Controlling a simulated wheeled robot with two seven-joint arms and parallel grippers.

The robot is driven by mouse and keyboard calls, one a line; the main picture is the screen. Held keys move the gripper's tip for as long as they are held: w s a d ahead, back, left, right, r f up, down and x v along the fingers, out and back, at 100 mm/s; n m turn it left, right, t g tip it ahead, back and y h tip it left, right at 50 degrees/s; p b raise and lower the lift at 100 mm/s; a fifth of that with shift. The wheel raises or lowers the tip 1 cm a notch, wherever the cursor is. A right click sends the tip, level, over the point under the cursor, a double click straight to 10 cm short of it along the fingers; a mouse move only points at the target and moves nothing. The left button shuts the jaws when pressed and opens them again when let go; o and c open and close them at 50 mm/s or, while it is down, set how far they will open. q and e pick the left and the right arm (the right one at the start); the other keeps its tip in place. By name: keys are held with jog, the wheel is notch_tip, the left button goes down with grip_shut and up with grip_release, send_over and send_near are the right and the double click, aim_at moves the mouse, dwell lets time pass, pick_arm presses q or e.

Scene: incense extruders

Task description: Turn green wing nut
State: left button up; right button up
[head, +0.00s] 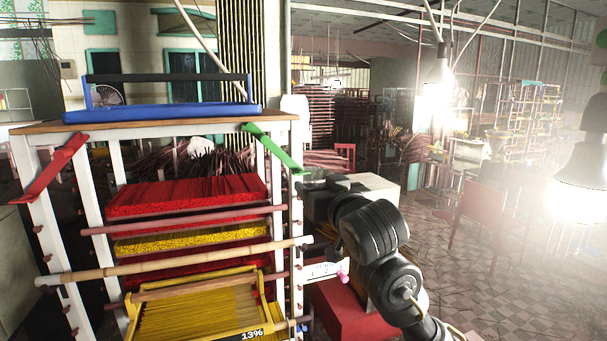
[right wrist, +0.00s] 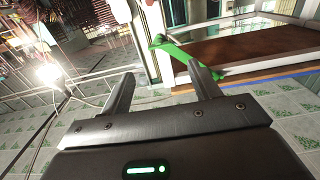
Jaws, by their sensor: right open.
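The green wing nut (head: 270,148) is a flat, slanted green bar at the top right corner of the white rack. It also shows in the right wrist view (right wrist: 178,51), beyond the fingers and toward the right one. My right gripper (head: 308,183) is beside the rack's right post, just below and right of the wing nut's lower end. In the right wrist view its two fingers (right wrist: 161,71) are apart with nothing between them. The right fingertip overlaps the lower part of the wing nut in the picture; I cannot tell whether they touch. My left gripper is not in view.
A red wing nut (head: 56,168) slants at the rack's left corner. A blue tray (head: 160,115) sits on the wooden top. Red (head: 187,196) and yellow (head: 190,239) incense trays fill the shelves. A red box (head: 350,310) stands at lower right. Tiled floor is open farther right.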

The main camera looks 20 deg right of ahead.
aim_at(302, 173)
jog(key=w+p, duration=0.1)
jog(key=w, duration=0.2)
jog(key=w+p, duration=0.3)
jog(key=w, duration=0.2)
jog(key=shift+w+a+r, duration=0.1)
jog(key=shift+w+a, duration=0.2)
jog(key=shift+w+p, duration=0.5)
jog(key=shift+w, duration=0.25)
jog(key=c, duration=1)
